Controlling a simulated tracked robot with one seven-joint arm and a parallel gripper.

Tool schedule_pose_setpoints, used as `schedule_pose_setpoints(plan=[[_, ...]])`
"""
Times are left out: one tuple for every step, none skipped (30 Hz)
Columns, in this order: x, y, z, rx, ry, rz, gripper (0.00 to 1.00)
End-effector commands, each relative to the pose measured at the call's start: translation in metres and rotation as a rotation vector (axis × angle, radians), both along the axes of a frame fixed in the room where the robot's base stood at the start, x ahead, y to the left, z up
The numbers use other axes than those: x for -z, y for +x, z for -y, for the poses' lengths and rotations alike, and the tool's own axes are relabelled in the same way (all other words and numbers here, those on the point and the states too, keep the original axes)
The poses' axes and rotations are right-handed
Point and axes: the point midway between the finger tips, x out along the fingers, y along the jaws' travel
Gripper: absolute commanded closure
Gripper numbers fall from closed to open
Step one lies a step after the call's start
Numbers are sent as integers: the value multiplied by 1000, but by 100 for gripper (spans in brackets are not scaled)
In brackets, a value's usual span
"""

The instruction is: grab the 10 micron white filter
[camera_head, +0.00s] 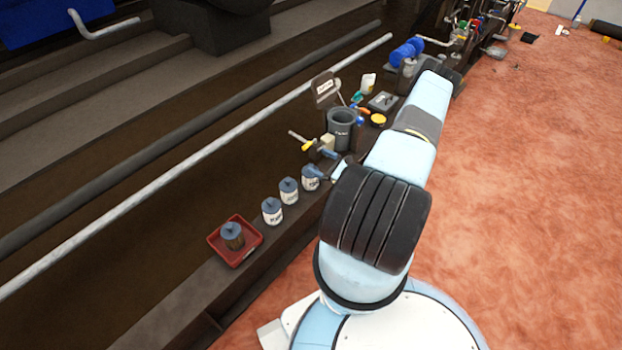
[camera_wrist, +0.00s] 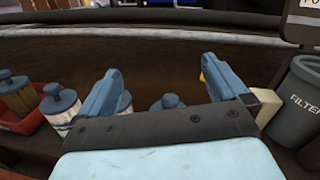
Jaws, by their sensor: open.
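Three white filters with dark blue caps stand upright in a row on the dark ledge: a near-left one (camera_head: 272,213), a middle one (camera_head: 289,193) and a far one (camera_head: 310,180). Their labels are too small to read. My gripper (camera_wrist: 166,86) is open, and in the head view its end is close to the far filter. In the wrist view, one blue cap (camera_wrist: 170,101) shows low between the fingers, mostly hidden by the gripper body. Another white filter (camera_wrist: 124,104) is partly behind the left finger, and a third (camera_wrist: 60,108) stands further left.
A red tray (camera_head: 252,251) with a brown blue-capped filter (camera_head: 232,236) sits at the ledge's left end. A grey bin (camera_wrist: 296,110) marked "FILTER" stands right of my gripper. A valve-like fitting (camera_head: 316,146) is near it. A pale rail (camera_head: 190,164) runs behind.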

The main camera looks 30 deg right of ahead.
Motion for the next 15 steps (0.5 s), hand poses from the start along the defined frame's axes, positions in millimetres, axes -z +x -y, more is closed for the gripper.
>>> schedule_pose_setpoints(plan=[[19, -8, 1, 48, 29, -12, 0], [29, -11, 2, 78, 43, -18, 0], [42, -17, 2, 116, 62, -26, 0], [51, -21, 3, 144, 76, -32, 0], [60, -25, 3, 173, 88, -37, 0], [71, -29, 3, 206, 103, -44, 0], [79, -33, 4, 232, 114, -51, 0], [87, -37, 3, 254, 124, -57, 0], [96, -41, 3, 282, 136, -64, 0], [102, -44, 2, 300, 144, -69, 0], [107, -47, 2, 317, 151, -72, 0], [114, -50, 2, 338, 159, -77, 0], [117, -52, 1, 349, 164, -79, 0], [120, -53, 1, 360, 168, -83, 0], [124, -55, 0, 372, 173, -86, 0]])
